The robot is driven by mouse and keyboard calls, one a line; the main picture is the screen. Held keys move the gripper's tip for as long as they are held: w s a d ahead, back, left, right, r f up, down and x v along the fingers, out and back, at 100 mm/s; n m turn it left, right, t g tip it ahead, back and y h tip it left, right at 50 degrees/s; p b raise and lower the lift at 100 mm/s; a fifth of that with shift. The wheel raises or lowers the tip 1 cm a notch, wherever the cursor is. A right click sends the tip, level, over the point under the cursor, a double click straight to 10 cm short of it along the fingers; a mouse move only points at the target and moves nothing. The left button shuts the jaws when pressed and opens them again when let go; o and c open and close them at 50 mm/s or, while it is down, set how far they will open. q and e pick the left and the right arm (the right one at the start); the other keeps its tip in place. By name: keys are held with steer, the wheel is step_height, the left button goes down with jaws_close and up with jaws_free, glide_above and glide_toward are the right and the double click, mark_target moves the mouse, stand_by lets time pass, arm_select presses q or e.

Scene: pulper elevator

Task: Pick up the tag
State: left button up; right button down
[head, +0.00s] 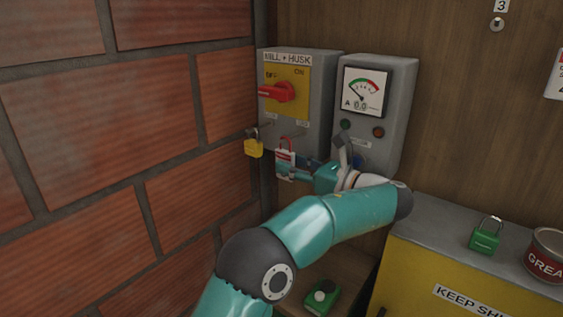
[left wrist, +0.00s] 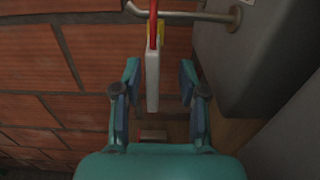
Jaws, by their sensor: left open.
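The tag (head: 284,157), white with a red top, hangs by a red loop from a metal bar under the MILL + HUSK switch box (head: 318,95). In the left wrist view the tag (left wrist: 152,82) shows edge-on as a thin white slab below a red strip. My left gripper (head: 300,172) is at the tag from the right. In the wrist view its open fingers (left wrist: 159,72) stand on either side of the tag, with gaps visible on both sides, wider on the right. My right gripper is out of view.
A yellow padlock (head: 254,148) hangs just left of the tag. The red switch handle (head: 277,92) and a meter box (head: 388,105) are above and right. A brick wall (head: 110,170) is close on the left. A green padlock (head: 485,236) and a can (head: 546,256) stand on the yellow cabinet.

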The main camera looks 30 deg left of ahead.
mark_target(277, 159)
arm_select(q)
steer(key=a, duration=0.4)
steer(key=shift+s+r+p, duration=0.1)
steer(key=shift+s+p, duration=0.05)
steer(key=shift+p, duration=0.15)
steer(key=shift+a, duration=0.15)
jaws_close()
